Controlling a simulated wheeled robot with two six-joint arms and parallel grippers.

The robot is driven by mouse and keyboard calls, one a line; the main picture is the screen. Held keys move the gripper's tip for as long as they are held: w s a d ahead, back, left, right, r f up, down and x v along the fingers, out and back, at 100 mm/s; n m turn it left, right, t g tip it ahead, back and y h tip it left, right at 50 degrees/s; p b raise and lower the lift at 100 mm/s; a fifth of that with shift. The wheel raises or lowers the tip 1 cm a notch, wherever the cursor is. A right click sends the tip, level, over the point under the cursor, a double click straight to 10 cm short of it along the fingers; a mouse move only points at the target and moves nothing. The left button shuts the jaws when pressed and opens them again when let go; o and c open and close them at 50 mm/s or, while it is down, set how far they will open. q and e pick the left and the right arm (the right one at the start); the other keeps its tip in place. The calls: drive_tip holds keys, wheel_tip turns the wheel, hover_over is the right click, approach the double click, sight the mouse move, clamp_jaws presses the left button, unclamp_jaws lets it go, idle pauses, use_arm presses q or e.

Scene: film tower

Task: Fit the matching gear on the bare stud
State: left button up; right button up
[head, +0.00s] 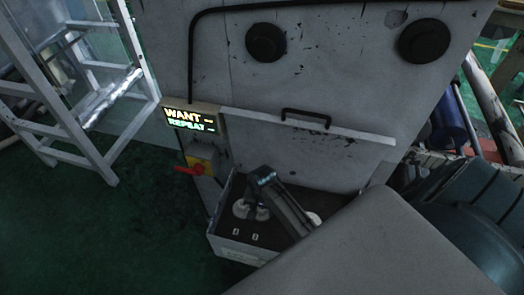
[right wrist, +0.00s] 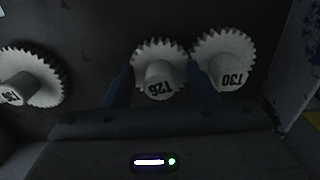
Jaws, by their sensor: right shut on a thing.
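My right gripper (head: 256,207) reaches down into an open tray (head: 232,249) in the head view. In the right wrist view its two dark blue fingers stand either side of the middle white gear (right wrist: 160,75), shut on its hub. I see no bare stud. My left gripper is out of view.
A grey machine panel (head: 300,95) with round black knobs and a black handle (head: 310,118) rises behind the tray. A lit display (head: 189,120) reads WANT and REPEAT. A red switch lever (head: 188,170) sticks out below it. A white ladder frame (head: 100,150) stands left.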

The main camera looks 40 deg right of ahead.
drive_tip(key=shift+s+a+f, duration=0.1)
drive_tip(key=shift+s+f, duration=0.4)
drive_tip(key=shift+f, duration=0.15)
drive_tip(key=o, duration=0.9)
drive_tip(key=shift+o, duration=0.9)
drive_tip(key=shift+s, duration=0.15)
drive_tip(key=shift+a, duration=0.1)
drive_tip(key=shift+r+b, duration=0.4)
drive_tip(key=r, duration=0.2)
drive_tip(key=w+r+b, duration=0.1)
drive_tip(key=r, duration=0.1)
drive_tip(key=shift+w+r, duration=0.15)
drive_tip(key=shift+r, duration=0.2)
drive_tip(key=r, duration=0.5)
drive_tip(key=shift+s+b, duration=0.3)
drive_tip(key=shift+b, duration=0.05)
drive_tip(key=shift+d+r, duration=0.25)
drive_tip(key=shift+r, duration=0.45)
